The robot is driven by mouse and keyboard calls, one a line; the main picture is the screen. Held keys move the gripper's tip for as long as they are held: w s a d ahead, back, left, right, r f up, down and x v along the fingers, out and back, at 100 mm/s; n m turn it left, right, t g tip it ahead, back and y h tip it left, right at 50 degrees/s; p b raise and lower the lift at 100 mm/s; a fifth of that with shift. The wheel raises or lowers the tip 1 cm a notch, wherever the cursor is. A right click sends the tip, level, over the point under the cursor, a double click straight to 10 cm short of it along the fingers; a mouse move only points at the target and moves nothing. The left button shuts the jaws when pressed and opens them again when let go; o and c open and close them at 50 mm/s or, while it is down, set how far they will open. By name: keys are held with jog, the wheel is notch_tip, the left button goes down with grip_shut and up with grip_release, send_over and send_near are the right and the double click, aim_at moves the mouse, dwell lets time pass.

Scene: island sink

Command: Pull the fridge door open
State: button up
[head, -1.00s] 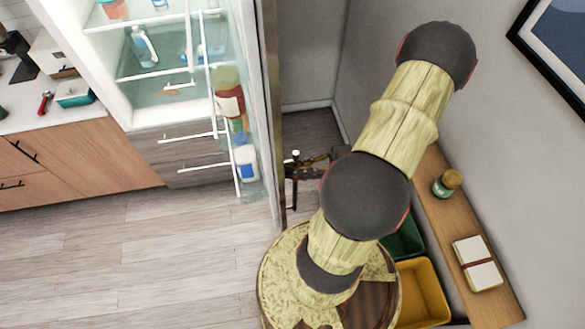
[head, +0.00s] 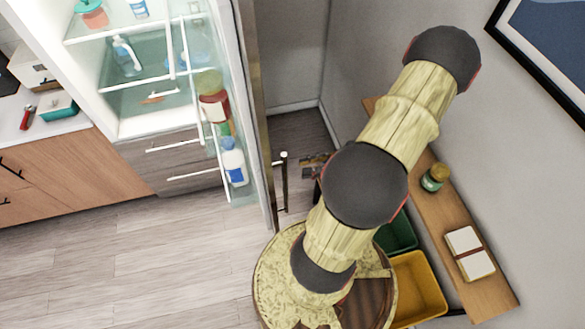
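The fridge door (head: 258,110) stands wide open, seen nearly edge-on, with shelves and bottles on its inner side. Its vertical bar handle (head: 284,182) is on the outer face, to the right of the door edge. My gripper (head: 313,164) is just right of the handle, with a small gap showing between them. It is mostly hidden behind my arm, and its fingers are too small and covered to judge. The lit fridge interior (head: 150,75) shows glass shelves with a few items.
Wooden cabinets and a counter (head: 40,120) are at the left. A wall shelf (head: 445,210) with a jar (head: 434,178) and a notebook (head: 470,253) runs along the right wall. Green and yellow bins (head: 418,287) stand below it. The floor (head: 140,255) in front of the fridge is clear.

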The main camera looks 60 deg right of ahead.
jog(key=shift+v, duration=2.05)
jog(key=shift+a, duration=0.1)
